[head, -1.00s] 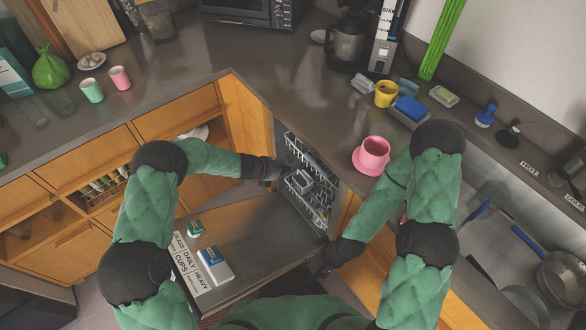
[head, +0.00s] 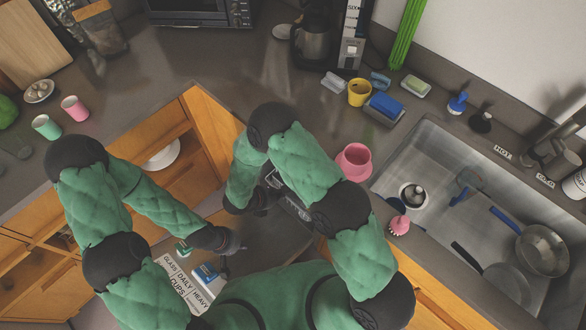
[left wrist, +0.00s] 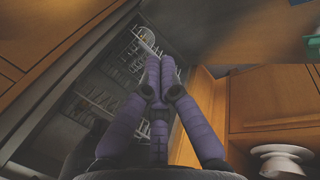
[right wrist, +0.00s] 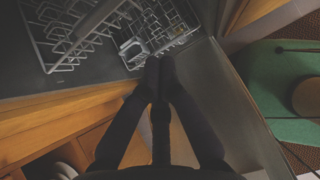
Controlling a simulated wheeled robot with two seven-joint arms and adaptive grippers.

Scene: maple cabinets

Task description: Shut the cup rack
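The open dishwasher holds wire racks. In the head view a sliver of rack (head: 292,205) shows beneath my right arm; most of it is hidden. The right wrist view shows a wire rack (right wrist: 70,40) at upper left and another rack section (right wrist: 160,25) beside it. The left wrist view shows racks (left wrist: 92,108) on its left side. I cannot tell which is the cup rack. My right gripper (head: 263,203) has its fingers together, pointing at the racks. My left gripper (head: 235,243) is over the lowered door (head: 275,238), its fingers together; neither holds anything visible.
The sink (head: 440,170) is at right.

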